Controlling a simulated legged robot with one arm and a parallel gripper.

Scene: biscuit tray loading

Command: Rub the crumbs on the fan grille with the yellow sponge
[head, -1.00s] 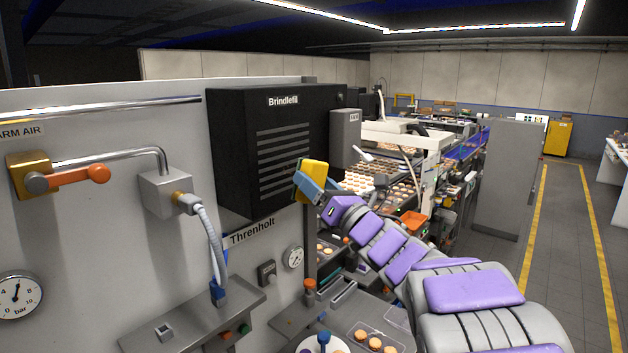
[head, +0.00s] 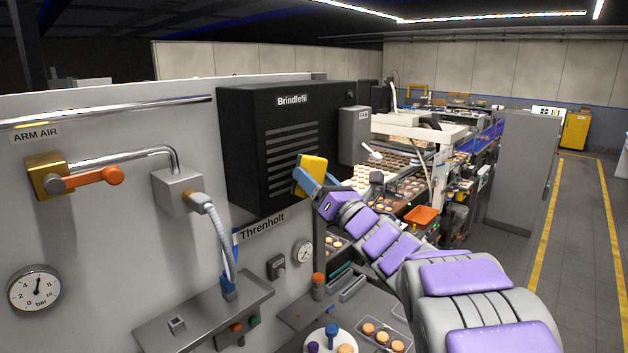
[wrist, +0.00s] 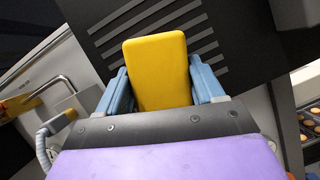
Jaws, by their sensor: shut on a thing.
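The yellow sponge (head: 312,172) is held between the blue fingers of my gripper (head: 309,181). In the wrist view the sponge (wrist: 157,72) stands out ahead between the two fingers of my gripper (wrist: 160,82), which are shut on it. The fan grille (head: 291,150) is a row of grey slats on the front of the black Brindlefil box. In the wrist view the grille (wrist: 160,20) lies behind the sponge, at a slant. The sponge is in front of the grille's lower right part; I cannot tell whether it touches. I cannot make out any crumbs.
A grey box (head: 354,135) is right of the black box. Left on the panel are an orange lever (head: 95,179), a pipe and a hose (head: 219,235). Below are a gauge (head: 303,251) and a tray of biscuits (head: 383,335). The aisle at right is clear.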

